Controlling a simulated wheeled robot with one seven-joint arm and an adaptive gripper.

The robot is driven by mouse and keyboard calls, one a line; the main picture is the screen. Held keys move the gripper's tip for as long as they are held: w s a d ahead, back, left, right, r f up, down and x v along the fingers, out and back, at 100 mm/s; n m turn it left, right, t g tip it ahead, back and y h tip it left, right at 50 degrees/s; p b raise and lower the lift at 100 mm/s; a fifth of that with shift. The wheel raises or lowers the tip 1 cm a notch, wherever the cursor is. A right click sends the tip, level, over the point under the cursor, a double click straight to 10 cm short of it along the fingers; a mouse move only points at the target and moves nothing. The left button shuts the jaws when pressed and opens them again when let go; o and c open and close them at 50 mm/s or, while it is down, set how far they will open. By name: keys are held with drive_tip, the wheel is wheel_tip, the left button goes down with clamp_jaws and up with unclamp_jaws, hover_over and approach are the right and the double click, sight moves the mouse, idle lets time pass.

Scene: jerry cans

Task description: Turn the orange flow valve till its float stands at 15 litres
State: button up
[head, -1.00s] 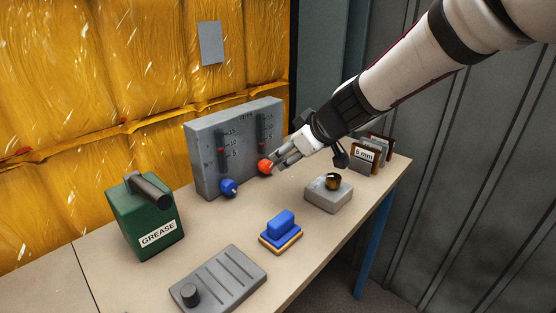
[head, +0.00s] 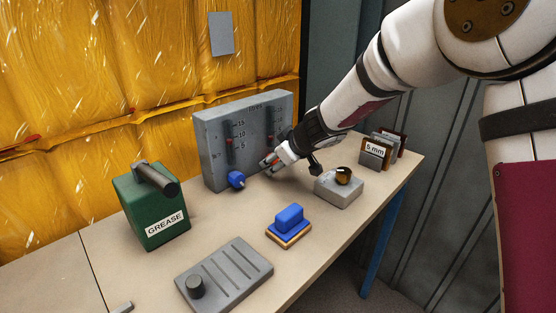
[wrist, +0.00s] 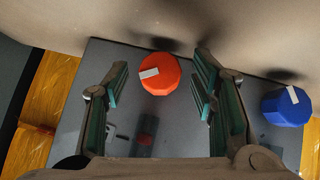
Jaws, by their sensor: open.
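The orange flow valve (wrist: 161,75) is a faceted round knob with a white mark, on the grey gauge panel (head: 207,149). In the wrist view it lies between the two open fingers of my gripper (wrist: 158,84), with a gap on each side. The wrist view shows a blurred red float (wrist: 147,127) near the palm.
A blue valve (head: 236,179) is left of my gripper, under the other tube. A green grease can (head: 150,212), blue stamp-like block (head: 289,219) and grey ridged plate (head: 228,273) are on the bench.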

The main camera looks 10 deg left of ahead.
drive_tip(key=c, duration=1.1)
drive_tip(key=shift+c, duration=0.2)
drive_tip(key=shift+g+p, duration=0.3)
drive_tip(key=shift+p, duration=0.05)
drive_tip(key=shift+w+d+m+g+y+p, duration=0.1)
drive_tip(key=shift+d+m+g+y+p, duration=0.05)
drive_tip(key=shift+m+g+y+p, duration=0.2)
drive_tip(key=shift+w+d+f+m+g+y, duration=0.1)
drive_tip(key=shift+w+m+g+y, duration=0.05)
drive_tip(key=shift+m+g+y, duration=0.5)
drive_tip(key=m+g+y, duration=0.1)
drive_tip(key=g+y+b, duration=0.1)
drive_tip(key=shift+w+d+f+m+g+b, duration=0.1)
drive_tip(key=shift+w+f+m+g+b, duration=0.1)
drive_tip(key=shift+m+g+b, duration=0.15)
drive_tip(key=shift+w+m+g+y+b, duration=0.1)
drive_tip(key=shift+m+g+y+b, duration=0.35)
drive_tip(key=shift+m+g+y, duration=0.65)
drive_tip(key=shift+y, duration=0.3)
